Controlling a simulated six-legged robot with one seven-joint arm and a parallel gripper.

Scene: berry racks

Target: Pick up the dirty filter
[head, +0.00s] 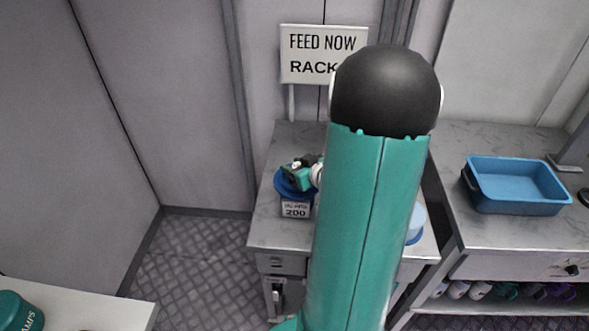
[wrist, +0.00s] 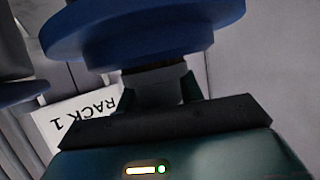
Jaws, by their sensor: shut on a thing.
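The blue round thing, taken to be the dirty filter (head: 282,187), is at the left of the marble-topped counter in the head view. In the wrist view it is a wide blue disc (wrist: 140,30) with a narrower dark neck below. My gripper (head: 301,172) is at the blue thing in the head view, partly hidden by my arm. In the wrist view my gripper (wrist: 160,88) is shut on the neck, just under the disc. I cannot tell whether the filter is clear of what is below it, nor see dirt on it.
A small white label (head: 295,209) reading 200 shows below the filter. A "FEED NOW RACK" sign (head: 305,55) stands behind, partly covered; the wrist view reads RACK 1 (wrist: 75,125). Another blue round thing (head: 416,222) is half hidden. A blue bin (head: 515,208) stands on the right counter.

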